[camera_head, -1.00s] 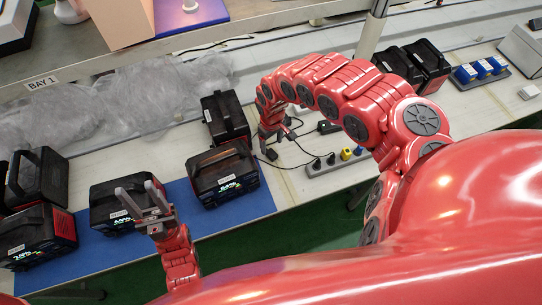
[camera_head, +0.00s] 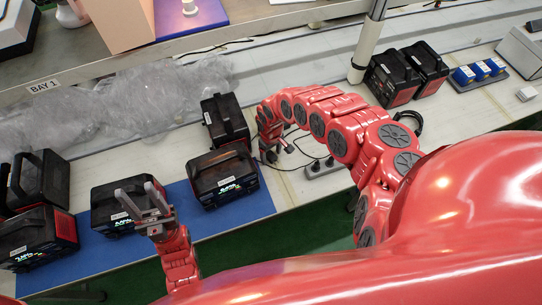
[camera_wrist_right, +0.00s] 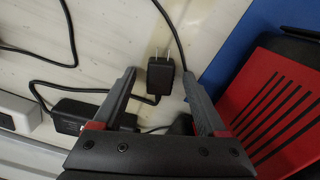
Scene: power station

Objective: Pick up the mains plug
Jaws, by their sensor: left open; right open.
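The mains plug (camera_wrist_right: 160,75) is a small black block with two metal prongs, lying on the pale bench in the right wrist view. Its prongs point up the picture and a cord leaves its lower end. My right gripper (camera_wrist_right: 159,88) is open, its fingers on either side of the plug in that view; I cannot tell whether they touch it. In the head view the right gripper (camera_head: 271,153) is low over the bench, and the plug is hard to make out there. My left gripper (camera_head: 143,198) is open and empty, in front of a black power station (camera_head: 115,208).
Another power station (camera_head: 223,175) stands on the blue mat (camera_head: 257,204), close by my right gripper. A power strip (camera_head: 324,170) is partly behind my right arm. A black adapter (camera_wrist_right: 75,112) and loose cords lie beside the plug.

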